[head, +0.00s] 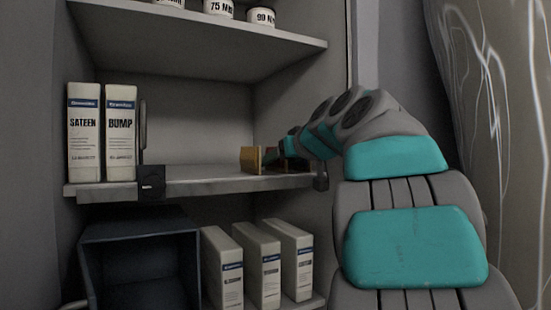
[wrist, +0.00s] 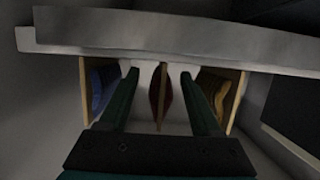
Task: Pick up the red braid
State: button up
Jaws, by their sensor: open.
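The red braid (wrist: 154,92) shows dark red in the middle of the wrist view, beside a thin upright wooden divider. My gripper (wrist: 159,76) is open, with one finger on each side of the red braid and divider. Clear gaps show between them and the fingers, and nothing is gripped. In the head view, the wooden holder (head: 250,160) stands at the right end of the middle shelf. My gripper reaches it from the right and hides part of it. The red braid cannot be made out there.
A blue bundle (wrist: 102,88) and a yellow-brown bundle (wrist: 216,88) lie outside the fingers, near outer wooden panels. The middle shelf (head: 210,182) also holds two white boxes (head: 103,132) at left. A dark bin (head: 140,265) and several boxes stand below. The shelf's middle is mostly clear.

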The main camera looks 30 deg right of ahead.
jog(key=shift+w+f, duration=0.2)
jog(key=shift+w, duration=0.4)
grip_shut()
